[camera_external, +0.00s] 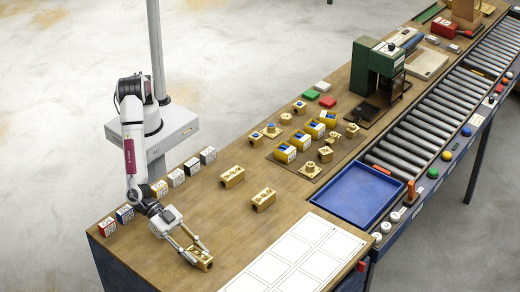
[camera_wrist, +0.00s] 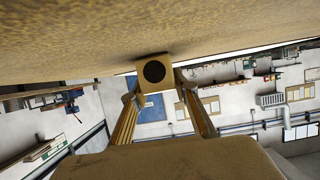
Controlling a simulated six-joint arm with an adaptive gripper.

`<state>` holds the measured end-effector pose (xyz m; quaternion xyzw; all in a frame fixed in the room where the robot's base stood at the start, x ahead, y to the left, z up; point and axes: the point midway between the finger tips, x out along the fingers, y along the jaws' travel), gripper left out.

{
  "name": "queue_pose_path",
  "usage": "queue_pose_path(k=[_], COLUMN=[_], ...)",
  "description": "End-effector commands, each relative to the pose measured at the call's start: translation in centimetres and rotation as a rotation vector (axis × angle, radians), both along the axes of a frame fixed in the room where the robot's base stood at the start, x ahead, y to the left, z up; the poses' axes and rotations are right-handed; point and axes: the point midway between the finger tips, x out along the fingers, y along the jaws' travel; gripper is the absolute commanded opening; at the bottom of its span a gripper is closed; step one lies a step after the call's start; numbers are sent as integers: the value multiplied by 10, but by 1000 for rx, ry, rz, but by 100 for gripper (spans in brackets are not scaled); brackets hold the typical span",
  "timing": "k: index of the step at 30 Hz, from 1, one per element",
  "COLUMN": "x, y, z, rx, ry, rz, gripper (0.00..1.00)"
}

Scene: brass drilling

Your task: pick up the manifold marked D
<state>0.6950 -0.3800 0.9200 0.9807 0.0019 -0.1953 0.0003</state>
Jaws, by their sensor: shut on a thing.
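My gripper (camera_external: 198,252) is low at the front left of the wooden bench and is shut on a brass manifold (camera_external: 203,263). In the wrist view the same block shows end-on, with a dark round hole (camera_wrist: 154,72), between the two fingers (camera_wrist: 158,92). The bench surface is close beside it; I cannot tell whether the block touches it. Two more brass manifolds lie on the bench, one behind (camera_external: 232,177) and one to the right (camera_external: 263,199). No letter can be read on any of them, so I cannot tell which is D.
Several small labelled boxes (camera_external: 176,178) line the left bench edge. A white marked-out sheet (camera_external: 295,255) lies at the front right, a blue tray (camera_external: 358,193) beyond it. A board with brass parts and yellow boxes (camera_external: 280,165) and a green press (camera_external: 374,72) stand further back.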

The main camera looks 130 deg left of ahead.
Motion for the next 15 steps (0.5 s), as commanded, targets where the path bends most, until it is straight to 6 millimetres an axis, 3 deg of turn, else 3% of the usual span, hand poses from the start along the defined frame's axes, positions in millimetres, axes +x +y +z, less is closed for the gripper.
queue_pose_path(k=[15], x=[1], y=[-1], z=[48], rx=[-4], ry=[-9], rz=[1], gripper=[0])
